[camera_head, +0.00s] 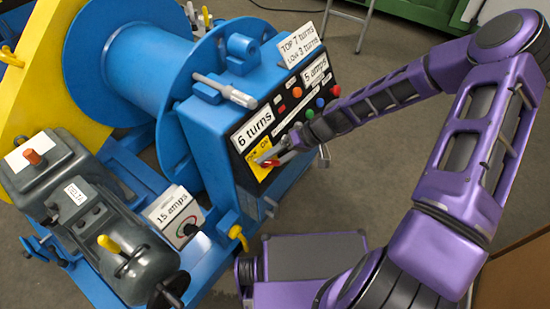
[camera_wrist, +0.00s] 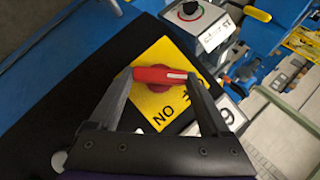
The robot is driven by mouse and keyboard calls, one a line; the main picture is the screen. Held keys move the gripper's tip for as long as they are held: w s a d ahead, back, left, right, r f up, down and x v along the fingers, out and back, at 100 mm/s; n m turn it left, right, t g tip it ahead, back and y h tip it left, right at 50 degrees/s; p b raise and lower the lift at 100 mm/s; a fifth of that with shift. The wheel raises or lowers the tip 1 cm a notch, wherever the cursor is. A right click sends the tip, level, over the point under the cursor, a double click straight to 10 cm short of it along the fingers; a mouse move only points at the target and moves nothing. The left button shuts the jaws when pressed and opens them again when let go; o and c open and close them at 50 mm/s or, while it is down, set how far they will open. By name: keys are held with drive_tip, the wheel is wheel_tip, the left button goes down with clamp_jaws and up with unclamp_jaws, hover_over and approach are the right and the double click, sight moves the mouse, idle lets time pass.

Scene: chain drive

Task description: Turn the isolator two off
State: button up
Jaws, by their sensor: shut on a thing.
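A red rotary isolator handle (camera_wrist: 160,75) sits on a yellow square plate (camera_wrist: 150,60) with black lettering; "ON" reads upside down in the wrist view, and other letters are partly hidden by a finger. The plate also shows on the blue control box in the head view (camera_head: 256,157). No number marking it as two is readable. My gripper (camera_wrist: 159,77) is shut on the red handle, one finger at each end of it. The handle lies nearly level across the wrist view.
Bare floor lies right of the box.

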idle(0.5)
drive_tip(key=o, duration=1.2)
drive_tip(key=p+v, duration=0.2)
drive_tip(key=v, duration=1.5)
drive_tip(key=shift+d+r+p, duration=0.15)
drive_tip(key=shift+r+p, duration=0.1)
drive_tip(key=shift+p, duration=0.1)
